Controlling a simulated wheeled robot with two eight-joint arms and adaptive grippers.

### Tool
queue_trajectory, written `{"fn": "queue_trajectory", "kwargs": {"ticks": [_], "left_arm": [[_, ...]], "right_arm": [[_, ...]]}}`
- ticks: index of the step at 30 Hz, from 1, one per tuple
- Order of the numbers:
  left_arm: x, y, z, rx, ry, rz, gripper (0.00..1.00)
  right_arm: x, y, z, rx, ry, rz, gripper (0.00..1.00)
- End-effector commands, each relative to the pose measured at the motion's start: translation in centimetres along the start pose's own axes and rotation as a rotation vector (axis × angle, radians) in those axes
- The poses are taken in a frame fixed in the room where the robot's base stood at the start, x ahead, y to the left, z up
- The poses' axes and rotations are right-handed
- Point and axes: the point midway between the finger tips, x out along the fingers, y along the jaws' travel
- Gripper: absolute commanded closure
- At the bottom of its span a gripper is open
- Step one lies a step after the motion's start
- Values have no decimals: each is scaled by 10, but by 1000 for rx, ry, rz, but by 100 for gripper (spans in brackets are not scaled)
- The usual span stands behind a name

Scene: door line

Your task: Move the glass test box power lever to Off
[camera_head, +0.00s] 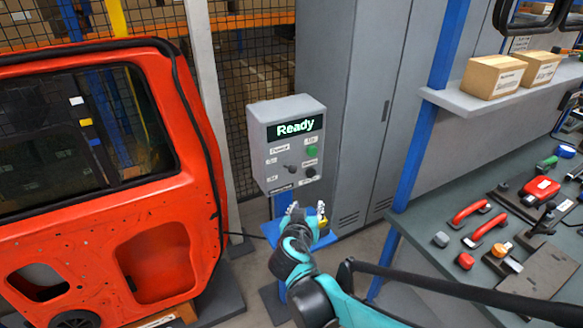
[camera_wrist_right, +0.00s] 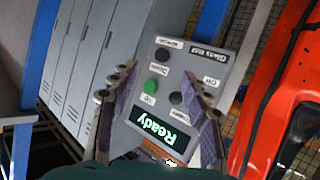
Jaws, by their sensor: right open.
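The grey test box (camera_head: 265,130) stands on a post, its lit screen (camera_head: 296,127) reading "Ready". The dark power lever (camera_head: 289,168) sits at the left of its face beside small labels; its exact setting is too small to tell. In the right wrist view the test box (camera_wrist_right: 195,58) appears upside down, with the lever's dark knob (camera_wrist_right: 175,98) between the fingers. My right gripper (camera_head: 307,211) is open and empty, below the box's lower edge in the head view. It also shows in the wrist view (camera_wrist_right: 162,75), fingers spread before the panel. My left gripper is out of view.
A green button (camera_head: 312,152) and a black button (camera_head: 310,173) are right of the lever. An orange-red car door (camera_head: 165,228) stands left of the box. Grey lockers (camera_head: 345,100) stand behind; a bench (camera_head: 425,222) with tools and handles is at right.

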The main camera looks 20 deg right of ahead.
Motion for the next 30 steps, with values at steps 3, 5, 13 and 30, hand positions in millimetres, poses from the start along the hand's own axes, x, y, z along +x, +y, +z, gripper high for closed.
{"fn": "queue_trajectory", "kwargs": {"ticks": [3, 5, 13, 30], "left_arm": [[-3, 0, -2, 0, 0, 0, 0], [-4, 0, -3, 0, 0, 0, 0], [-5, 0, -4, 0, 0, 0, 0], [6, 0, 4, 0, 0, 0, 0]], "right_arm": [[20, -21, -30, 47, 167, 16, 52], [26, -31, -40, 66, 237, 11, 52], [35, -55, -57, 109, 383, -21, 52], [103, -55, -84, 109, 385, -20, 52]]}}
